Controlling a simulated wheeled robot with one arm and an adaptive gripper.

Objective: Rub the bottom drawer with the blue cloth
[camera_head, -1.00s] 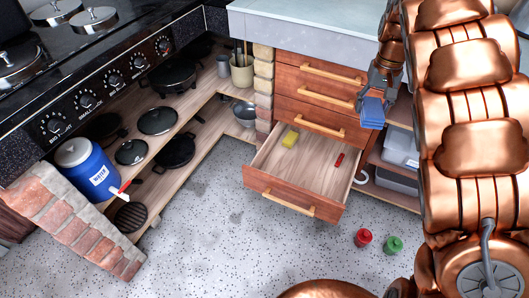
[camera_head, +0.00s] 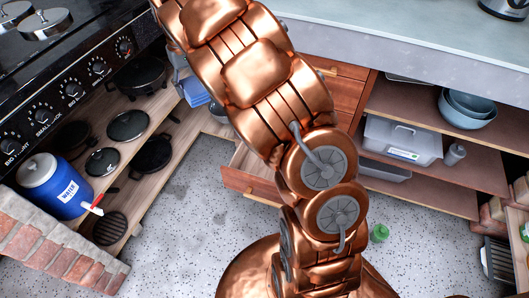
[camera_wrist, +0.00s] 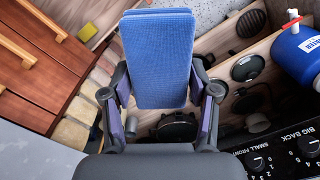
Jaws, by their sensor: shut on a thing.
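The blue cloth (camera_wrist: 158,58) is a folded, thick pad, held between the fingers of my gripper (camera_wrist: 160,100) in the wrist view. My gripper is shut on it, and it is held up in the air. In the head view the blue cloth (camera_head: 195,92) shows just left of my arm, in front of the shelves under the stove. The bottom drawer (camera_head: 250,186) is pulled open, but my arm hides most of it. The cloth is apart from the drawer, up and to its left.
The shelves under the stove hold pans and a blue water jug (camera_head: 52,186). Open shelves on the right hold a clear bin (camera_head: 402,142) and bowls (camera_head: 468,108). A green bottle (camera_head: 379,233) stands on the floor. Brick edging (camera_wrist: 88,97) borders the drawers.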

